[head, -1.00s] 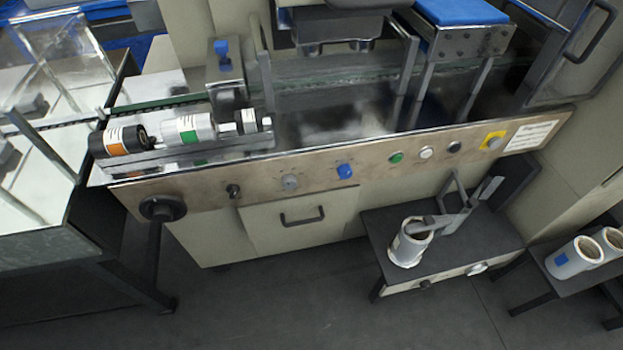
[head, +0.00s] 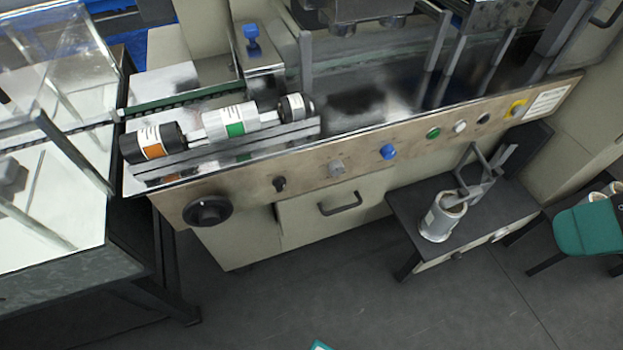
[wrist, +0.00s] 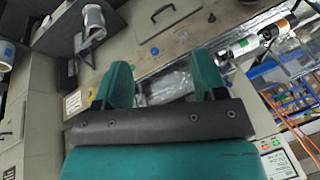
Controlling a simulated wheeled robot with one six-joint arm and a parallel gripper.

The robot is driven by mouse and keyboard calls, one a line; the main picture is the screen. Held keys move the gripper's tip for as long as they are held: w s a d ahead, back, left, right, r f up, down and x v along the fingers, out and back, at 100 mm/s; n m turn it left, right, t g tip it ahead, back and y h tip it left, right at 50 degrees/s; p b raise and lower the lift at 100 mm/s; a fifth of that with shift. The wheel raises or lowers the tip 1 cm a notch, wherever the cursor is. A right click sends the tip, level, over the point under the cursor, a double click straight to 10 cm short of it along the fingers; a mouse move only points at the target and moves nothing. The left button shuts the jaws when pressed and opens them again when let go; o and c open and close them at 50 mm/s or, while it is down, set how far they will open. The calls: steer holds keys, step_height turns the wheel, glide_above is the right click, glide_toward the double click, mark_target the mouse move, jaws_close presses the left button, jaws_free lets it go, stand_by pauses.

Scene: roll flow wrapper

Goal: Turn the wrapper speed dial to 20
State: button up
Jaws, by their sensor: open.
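The wrapper's front panel (head: 300,168) carries a row of controls. A large black round knob (head: 208,210) is at its left end, with a small black switch (head: 279,184), a grey knob (head: 336,168) and a blue knob (head: 388,152) to the right. I cannot read any scale or label, so which is the speed dial and its setting are unclear. In the wrist view, my gripper (wrist: 165,80) is open and empty, its teal fingers apart. The blue knob (wrist: 154,51) and grey knob (wrist: 182,35) show beyond them, not touched.
Green (head: 433,133), white and black buttons and a yellow-ringed control (head: 516,109) sit further right. Rolls (head: 225,120) lie on the wrapper at the left. The floor in front is clear.

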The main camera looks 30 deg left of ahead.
steer(key=w+a+f+m+t+b, duration=0.15)
steer(key=w+f+b, duration=0.25)
steer(key=f+b, duration=0.4)
steer(key=w+a+f+t+b, duration=0.3)
steer(key=f+b, duration=0.3)
steer(key=f, duration=0.3)
steer(key=n+t+y+b, duration=0.55)
steer(key=y+b, duration=0.35)
steer(key=b, duration=1.4)
glide_toward(338, 172)
steer(key=shift+m+t, duration=0.4)
steer(key=p+x, duration=0.5)
steer(key=p, duration=0.9)
steer(key=shift+w+a, duration=0.15)
steer(key=shift+a, duration=0.2)
steer(key=p+x, duration=0.2)
steer(key=p, duration=0.1)
steer(key=shift+a+p, duration=0.1)
steer(key=shift+p, duration=0.25)
steer(key=shift+w+a+f+p, duration=0.2)
steer(key=shift+w+a+p, duration=0.25)
steer(key=shift+p, duration=0.5)
steer(key=shift+a+f, duration=0.1)
steer(key=shift+f, duration=0.05)
steer(key=shift+w, duration=0.1)
